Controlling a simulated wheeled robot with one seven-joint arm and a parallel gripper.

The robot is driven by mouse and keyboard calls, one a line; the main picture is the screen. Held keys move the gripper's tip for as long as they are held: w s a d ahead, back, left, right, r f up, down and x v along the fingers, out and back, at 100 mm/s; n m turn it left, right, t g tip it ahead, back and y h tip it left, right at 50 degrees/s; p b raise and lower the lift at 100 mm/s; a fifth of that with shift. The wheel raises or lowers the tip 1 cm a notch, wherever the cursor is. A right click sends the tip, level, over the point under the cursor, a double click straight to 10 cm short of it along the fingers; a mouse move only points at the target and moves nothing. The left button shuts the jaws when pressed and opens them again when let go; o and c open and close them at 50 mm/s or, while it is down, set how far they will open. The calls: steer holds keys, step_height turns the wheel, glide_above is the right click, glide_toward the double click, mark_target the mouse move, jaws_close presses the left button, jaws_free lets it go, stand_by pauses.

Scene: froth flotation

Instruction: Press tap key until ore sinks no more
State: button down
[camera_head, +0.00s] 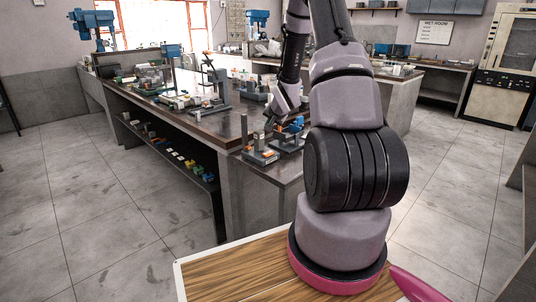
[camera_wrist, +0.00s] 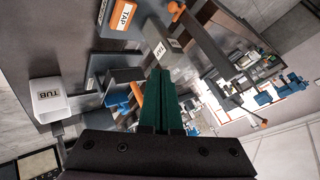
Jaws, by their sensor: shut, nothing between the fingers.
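A white tub labelled TUB (camera_wrist: 48,102) is at the left, beside grey blocks. My gripper (camera_wrist: 159,74) has its two dark green fingers together, with nothing between them. In the head view my gripper (camera_head: 272,124) is small and partly hidden among the bench devices. No ore can be made out.
The long dark bench (camera_head: 185,112) carries several devices, including a dark stand (camera_head: 216,82). A low shelf (camera_head: 170,158) under it holds small coloured items. The tiled floor at the left is clear.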

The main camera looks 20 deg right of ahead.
mark_target(268, 154)
steer(key=shift+f, duration=4.35)
steer(key=shift+f, duration=0.1)
steer(key=shift+f, duration=0.3)
steer(key=shift+f, duration=0.6)
steer(key=shift+r, duration=1)
steer(key=shift+r, duration=2.55)
